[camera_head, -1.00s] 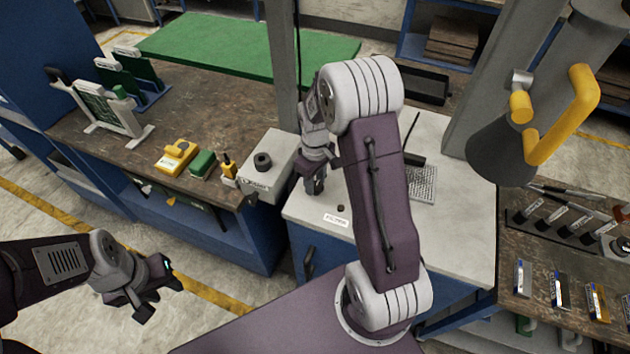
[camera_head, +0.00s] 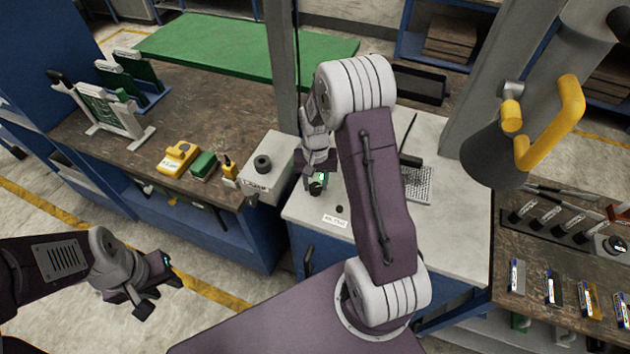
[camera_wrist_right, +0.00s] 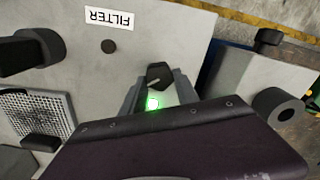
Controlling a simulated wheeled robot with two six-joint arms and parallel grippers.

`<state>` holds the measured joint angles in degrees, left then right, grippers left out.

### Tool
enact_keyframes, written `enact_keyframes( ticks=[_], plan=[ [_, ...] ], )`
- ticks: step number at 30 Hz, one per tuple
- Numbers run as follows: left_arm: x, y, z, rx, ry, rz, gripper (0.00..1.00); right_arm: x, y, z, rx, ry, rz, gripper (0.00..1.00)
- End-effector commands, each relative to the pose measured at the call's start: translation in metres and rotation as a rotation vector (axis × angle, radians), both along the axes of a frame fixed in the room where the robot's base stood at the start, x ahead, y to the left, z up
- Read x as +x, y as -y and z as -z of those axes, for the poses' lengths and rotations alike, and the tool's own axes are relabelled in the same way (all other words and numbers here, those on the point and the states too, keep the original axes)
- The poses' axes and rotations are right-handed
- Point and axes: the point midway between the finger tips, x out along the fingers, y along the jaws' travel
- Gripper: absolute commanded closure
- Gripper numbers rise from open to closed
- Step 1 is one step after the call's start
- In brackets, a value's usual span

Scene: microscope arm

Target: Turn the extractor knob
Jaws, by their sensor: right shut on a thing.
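The extractor knob, a dark knob with a pale pointer line, shows in the right wrist view (camera_wrist_right: 159,73) and, small, in the head view (camera_head: 316,189). It sits on the pale bench top (camera_head: 300,210). My right gripper (camera_wrist_right: 157,84) is shut on it, one grey finger on each side. A bright green light (camera_wrist_right: 152,103) shows beside the knob, between the fingers. The purple gripper body hides what lies behind it. My left gripper (camera_head: 158,288) hangs empty over the floor at the lower left, its fingers apart.
A grey box with a dark round knob (camera_head: 263,163) stands to the left.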

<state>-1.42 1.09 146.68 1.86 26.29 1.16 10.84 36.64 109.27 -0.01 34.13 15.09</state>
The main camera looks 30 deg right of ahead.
Motion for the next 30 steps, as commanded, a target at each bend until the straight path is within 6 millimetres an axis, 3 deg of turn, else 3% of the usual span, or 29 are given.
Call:
enact_keyframes(
  ticks=[15, 30],
  plan=[
    [0.0, 0.0, -0.01, 0.0, 0.0, 0.0, 0.64, 0.0, 0.002, -0.002, -0.001, 0.002, 0.454, 1.0],
    [0.0, 0.0, -0.013, 0.0, 0.0, 0.0, 0.64, -0.001, 0.002, -0.001, 0.0, 0.005, 0.671, 1.0]
  ],
)
